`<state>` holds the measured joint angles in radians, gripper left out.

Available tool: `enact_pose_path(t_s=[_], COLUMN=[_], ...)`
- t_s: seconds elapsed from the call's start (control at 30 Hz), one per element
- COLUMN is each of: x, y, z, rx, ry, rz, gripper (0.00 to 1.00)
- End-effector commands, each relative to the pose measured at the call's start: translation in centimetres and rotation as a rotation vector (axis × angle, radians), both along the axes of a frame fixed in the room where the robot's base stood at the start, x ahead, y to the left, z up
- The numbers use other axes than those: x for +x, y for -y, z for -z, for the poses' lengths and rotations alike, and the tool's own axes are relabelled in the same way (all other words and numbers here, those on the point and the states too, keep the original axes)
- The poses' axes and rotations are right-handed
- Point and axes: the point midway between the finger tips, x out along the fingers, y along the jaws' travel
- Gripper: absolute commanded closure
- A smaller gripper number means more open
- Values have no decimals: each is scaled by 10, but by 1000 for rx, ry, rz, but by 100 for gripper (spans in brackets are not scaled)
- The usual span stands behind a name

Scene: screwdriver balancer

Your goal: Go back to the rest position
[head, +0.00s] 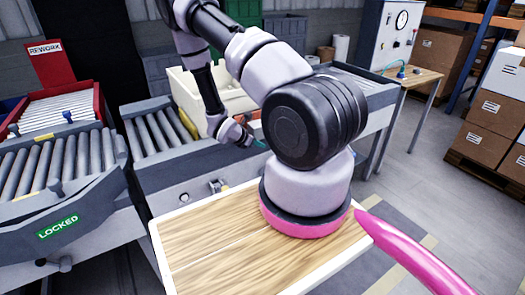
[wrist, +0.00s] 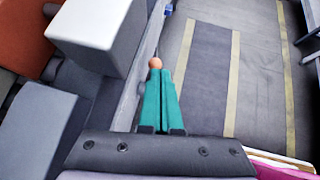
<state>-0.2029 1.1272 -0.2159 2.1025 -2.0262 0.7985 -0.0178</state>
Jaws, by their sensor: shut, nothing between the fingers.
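My gripper (head: 261,145) is at the end of my bent arm, near the front edge of the middle conveyor in the head view. Its teal fingertips show just left of my large black arm joint. In the wrist view my gripper (wrist: 159,74) has its two teal fingers together, with nothing held between them. A small peach-coloured round thing (wrist: 155,63) with a thin dark stem shows just beyond the tips. I cannot tell whether it touches them.
A cream crate (head: 188,88) stands on the conveyor behind my arm. A red rework rack (head: 72,108) and a locked roller conveyor (head: 58,165) are at the left. Cartons (head: 489,125) stand on a pallet at the right. Open floor (head: 420,185) lies between.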

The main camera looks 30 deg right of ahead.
Motion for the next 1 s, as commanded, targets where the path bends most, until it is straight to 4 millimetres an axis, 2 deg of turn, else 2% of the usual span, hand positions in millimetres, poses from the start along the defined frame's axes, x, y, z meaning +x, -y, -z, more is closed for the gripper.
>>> enact_pose_path(t_s=[0.27,0.37,0.47,0.67,0.8,1.0], x=[-1,2,8,6,-8,-37], y=[-3,-3,-5,-11,-20,-39], z=[-8,-21,-54,-147,-207,-283], rx=[1,7,26,106,187,338], ry=[4,36,114,341,488,672], rz=[3,38,126,411,616,899], gripper=[100,100,100,100,100,100])
